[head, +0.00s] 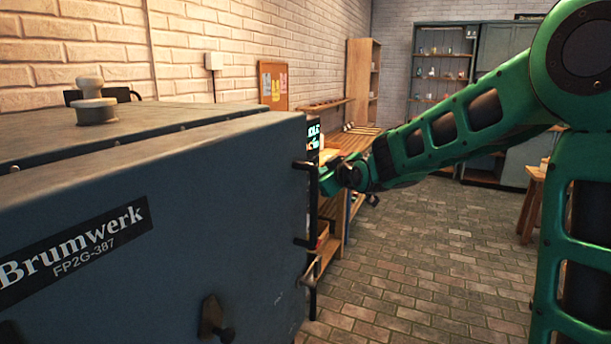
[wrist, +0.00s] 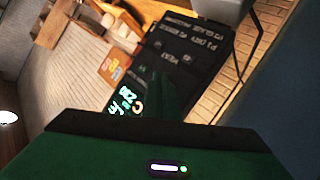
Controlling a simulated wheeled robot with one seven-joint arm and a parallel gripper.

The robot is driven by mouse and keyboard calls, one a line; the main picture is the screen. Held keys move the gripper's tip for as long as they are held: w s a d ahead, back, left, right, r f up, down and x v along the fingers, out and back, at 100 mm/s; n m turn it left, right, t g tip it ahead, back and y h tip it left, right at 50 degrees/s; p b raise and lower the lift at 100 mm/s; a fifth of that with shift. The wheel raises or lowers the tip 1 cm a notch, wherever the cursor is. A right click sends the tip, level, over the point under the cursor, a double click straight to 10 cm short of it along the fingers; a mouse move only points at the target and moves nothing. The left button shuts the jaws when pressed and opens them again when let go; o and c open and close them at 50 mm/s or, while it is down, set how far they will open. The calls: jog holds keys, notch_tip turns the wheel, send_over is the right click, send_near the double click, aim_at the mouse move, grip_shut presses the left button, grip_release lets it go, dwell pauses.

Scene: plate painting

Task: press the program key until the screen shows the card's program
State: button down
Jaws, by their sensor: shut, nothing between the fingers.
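The kiln's black control panel (wrist: 190,50) fills the middle of the wrist view, tilted, with white lettering too blurred to read fully. Its lit screen (wrist: 122,103) shows cyan characters and an orange mark; I cannot read the program. In the head view the screen (head: 314,130) shows edge-on past the kiln door. My gripper (wrist: 165,88) is shut and empty in front of the panel; I cannot tell whether it touches a key. In the head view my gripper (head: 328,180) is beside the door's edge. The program key is not clearly seen. Coloured cards (head: 274,85) hang on a corkboard; their writing is unreadable.
The grey kiln (head: 150,220), marked Brumwerk FP2G-387, fills the left. A black door handle (head: 312,205) stands close to my gripper. A wooden bench (head: 350,140) and shelves (head: 362,85) stand behind. The brick floor (head: 430,270) at right is clear.

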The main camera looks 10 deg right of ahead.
dwell(0.4)
jog(key=shift+w+a, duration=0.25)
jog(key=shift+a, duration=0.1)
jog(key=shift+w+a, duration=0.2)
jog(key=shift+a, duration=0.1)
dwell(0.9)
jog(key=shift+s+d, duration=0.45)
jog(key=shift+d, duration=0.2)
jog(key=shift+s+d, duration=0.75)
jog(key=shift+d, duration=0.3)
jog(key=shift+s+d, duration=0.75)
jog(key=shift+d, duration=0.25)
